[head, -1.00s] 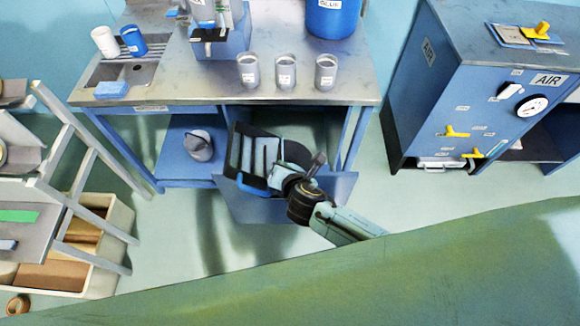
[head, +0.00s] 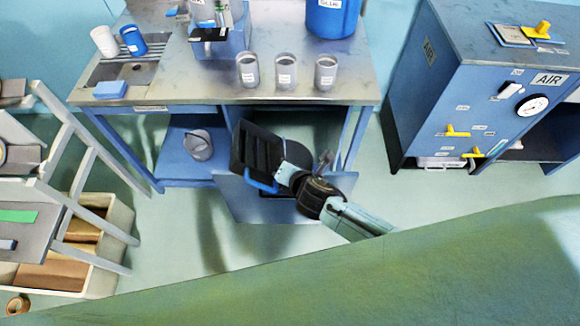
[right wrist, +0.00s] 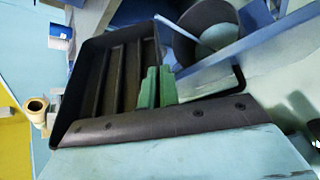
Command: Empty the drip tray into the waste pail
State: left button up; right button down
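The dark round waste pail (right wrist: 206,22) is beside the tray in the right wrist view. In the head view the tray and arm mostly hide it. My left gripper is out of view.
An open blue door panel (head: 250,205) is below the tray. The bench top (head: 200,85) holds several grey cups, a blue bucket (head: 332,14) and a sink. A blue air cabinet (head: 440,100) stands right, a grey rack (head: 85,170) left. Floor between is clear.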

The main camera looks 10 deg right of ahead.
jog(key=shift+w+d+f+m+y, duration=0.2)
jog(key=shift+d+m+y, duration=0.1)
jog(key=shift+d+y, duration=0.1)
dwell(0.4)
jog(key=shift+w+d+r+m+y, duration=0.1)
jog(key=shift+d+r+m+y, duration=0.3)
jog(key=shift+y, duration=0.2)
dwell(0.9)
jog(key=shift+w+d+f+m+g+y+b, duration=0.15)
jog(key=shift+d+f+m+g+y+b, duration=0.4)
jog(key=shift+b, duration=0.4)
dwell(0.5)
